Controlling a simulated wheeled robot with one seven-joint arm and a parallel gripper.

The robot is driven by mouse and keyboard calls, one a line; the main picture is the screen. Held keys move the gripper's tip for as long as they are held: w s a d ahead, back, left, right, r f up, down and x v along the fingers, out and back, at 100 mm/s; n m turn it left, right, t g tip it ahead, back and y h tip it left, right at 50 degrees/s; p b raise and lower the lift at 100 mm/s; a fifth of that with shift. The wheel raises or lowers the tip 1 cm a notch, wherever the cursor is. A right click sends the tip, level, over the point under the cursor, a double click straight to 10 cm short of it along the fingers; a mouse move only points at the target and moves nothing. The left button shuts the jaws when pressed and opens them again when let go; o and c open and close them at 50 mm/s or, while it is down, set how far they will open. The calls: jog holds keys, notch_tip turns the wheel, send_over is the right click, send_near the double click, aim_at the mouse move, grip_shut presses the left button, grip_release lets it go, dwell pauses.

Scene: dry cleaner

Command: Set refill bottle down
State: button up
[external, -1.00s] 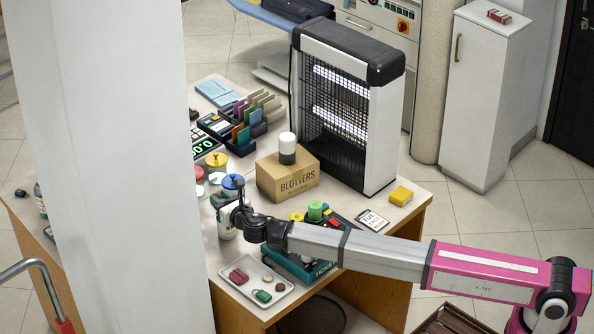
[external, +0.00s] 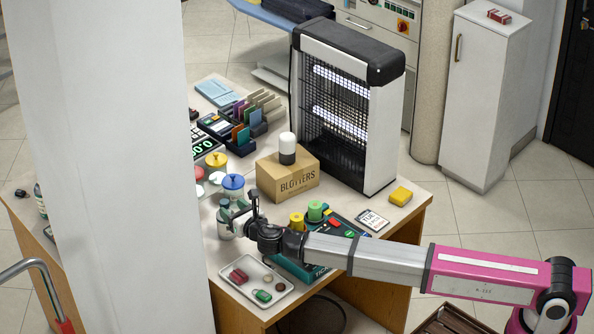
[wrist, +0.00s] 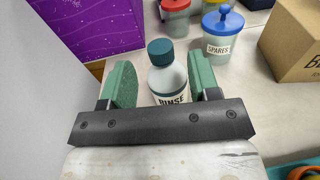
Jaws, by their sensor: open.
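A white bottle with a dark teal cap and a label reading RINSE (wrist: 168,80) stands upright on the counter. It appears in the external view (external: 225,224) near the counter's left side, close to the pillar. My gripper (external: 236,212) is just right of the bottle. In the wrist view my gripper's green-padded fingers (wrist: 163,82) are spread, with the bottle beyond and between them and gaps on both sides. The bottle's lower part is hidden by my gripper body in the wrist view.
A blue-lidded SPARES jar (wrist: 221,32) and a red-lidded jar (wrist: 175,15) stand behind the bottle. A purple box (wrist: 85,20) is at the left. A BLOTTERS carton (external: 288,179) and a tray of small items (external: 252,281) are nearby. The pillar (external: 110,160) blocks part of the counter.

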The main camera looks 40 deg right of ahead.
jog(key=s, duration=0.5)
jog(key=shift+s+a+r, duration=0.15)
jog(key=shift+a, duration=0.15)
